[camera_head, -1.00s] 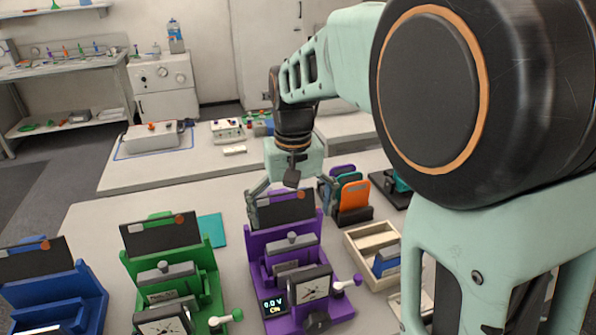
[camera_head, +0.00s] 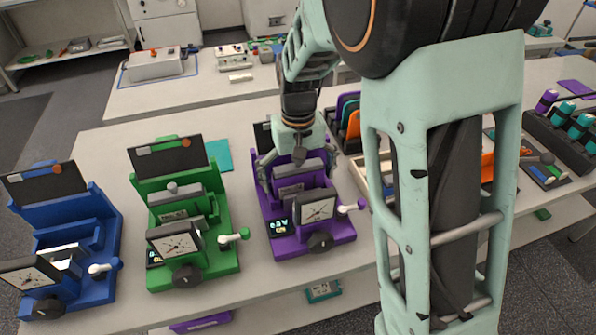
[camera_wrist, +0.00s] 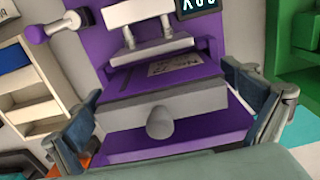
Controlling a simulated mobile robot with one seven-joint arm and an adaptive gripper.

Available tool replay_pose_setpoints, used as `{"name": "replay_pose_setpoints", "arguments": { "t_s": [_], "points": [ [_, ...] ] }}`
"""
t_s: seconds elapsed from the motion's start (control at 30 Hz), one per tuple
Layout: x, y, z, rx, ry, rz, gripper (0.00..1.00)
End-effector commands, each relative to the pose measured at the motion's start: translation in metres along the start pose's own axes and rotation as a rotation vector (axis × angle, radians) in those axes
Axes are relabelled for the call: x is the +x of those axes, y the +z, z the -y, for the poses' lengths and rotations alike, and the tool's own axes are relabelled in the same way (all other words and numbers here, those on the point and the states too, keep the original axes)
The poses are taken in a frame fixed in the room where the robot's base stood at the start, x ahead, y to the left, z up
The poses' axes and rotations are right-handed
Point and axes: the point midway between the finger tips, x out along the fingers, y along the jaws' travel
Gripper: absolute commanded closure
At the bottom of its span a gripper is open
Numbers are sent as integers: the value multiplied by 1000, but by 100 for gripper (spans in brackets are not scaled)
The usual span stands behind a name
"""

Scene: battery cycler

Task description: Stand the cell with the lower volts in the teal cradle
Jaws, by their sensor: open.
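My gripper (camera_head: 299,160) is open at the purple cycler (camera_head: 318,243), in front of its dark back panel. In the wrist view my open fingers (camera_wrist: 162,100) stand on either side of a grey bar (camera_wrist: 165,103) with a round knob. A flat labelled piece (camera_wrist: 172,72) lies behind the bar; I cannot tell whether it is a cell. The purple cycler's small display (camera_head: 280,227) is lit, but its digits are hard to read. A green cycler (camera_head: 220,258) and a blue cycler (camera_head: 103,225) stand to the left. I cannot pick out the teal cradle for certain.
A flat teal sheet (camera_head: 217,153) lies behind the green cycler. Purple, teal and orange upright pieces (camera_head: 350,122) stand behind the purple cycler. A dark rack (camera_head: 545,130) with teal and purple items is at far right. My own arm hides much of the table's right side.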

Motion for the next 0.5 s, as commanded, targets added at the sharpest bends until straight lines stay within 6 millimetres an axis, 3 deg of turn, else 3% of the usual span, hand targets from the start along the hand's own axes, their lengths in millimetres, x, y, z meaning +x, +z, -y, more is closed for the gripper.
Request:
{"name": "replay_pose_setpoints", "arguments": {
  "t_s": [0.2, 0.5],
  "points": [
    [0, 0, 0, 0, 0, -1, 0],
    [0, 0, 0, 0, 0, -1, 32]
  ]
}}
